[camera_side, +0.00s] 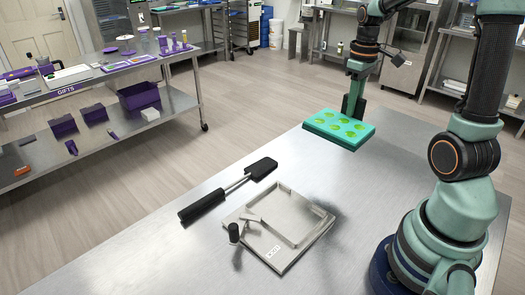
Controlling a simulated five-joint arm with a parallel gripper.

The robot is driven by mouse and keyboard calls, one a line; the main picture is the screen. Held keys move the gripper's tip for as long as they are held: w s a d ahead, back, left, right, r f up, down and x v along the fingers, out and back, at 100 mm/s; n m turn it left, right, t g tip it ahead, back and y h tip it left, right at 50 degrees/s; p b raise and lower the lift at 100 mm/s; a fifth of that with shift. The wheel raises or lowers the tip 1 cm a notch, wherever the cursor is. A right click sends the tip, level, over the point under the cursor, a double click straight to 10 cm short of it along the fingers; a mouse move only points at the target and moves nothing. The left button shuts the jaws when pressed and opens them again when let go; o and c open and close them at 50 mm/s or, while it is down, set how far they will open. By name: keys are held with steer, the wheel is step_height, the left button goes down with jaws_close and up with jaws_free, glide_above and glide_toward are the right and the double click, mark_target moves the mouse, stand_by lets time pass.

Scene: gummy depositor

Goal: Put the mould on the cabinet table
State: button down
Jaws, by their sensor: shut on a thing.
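The mould (338,130) is a flat teal tray with several round cavities holding green fill. My gripper (352,112) comes down at its back edge and is shut on it. The mould is at the far end of the metal table (150,262), roughly level. I cannot tell whether it touches the table or hangs just above it. The fingertips are partly hidden by the mould. I cannot tell for certain which surface is the cabinet table.
A square metal frame with a crank handle (281,226) lies on the near table. A black-handled spatula (228,190) lies left of it. A steel shelf unit with purple goods (100,78) stands at left. Steel cabinets (408,48) stand at the back. The floor between is open.

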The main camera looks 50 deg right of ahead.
mark_target(325, 129)
step_height(325, 129, down, 16)
steer(key=shift+r, duration=0.1)
stand_by(0.4)
steer(key=c, duration=0.8)
jaws_free()
steer(key=shift+o, duration=0.2)
step_height(325, 129, up, 12)
steer(key=shift+a+f, duration=0.1)
steer(key=a+r+t, duration=0.1)
steer(key=a+r, duration=0.1)
steer(key=a, duration=0.1)
steer(key=w+a+r, duration=0.1)
steer(key=a+r, duration=0.1)
steer(key=a, duration=0.2)
steer(key=a+r+t, duration=0.1)
steer(key=a+r, duration=0.2)
steer(key=shift+w+a+t+h, duration=0.15)
steer(key=shift+a+t+h, duration=0.15)
steer(key=shift+a+h, duration=0.1)
steer(key=s+a+r+t, duration=0.2)
steer(key=a+r+t, duration=0.1)
steer(key=a, duration=0.6)
steer(key=shift+s+a+r+y, duration=0.15)
steer(key=shift+s+a+y, duration=0.15)
steer(key=shift+s+y, duration=0.1)
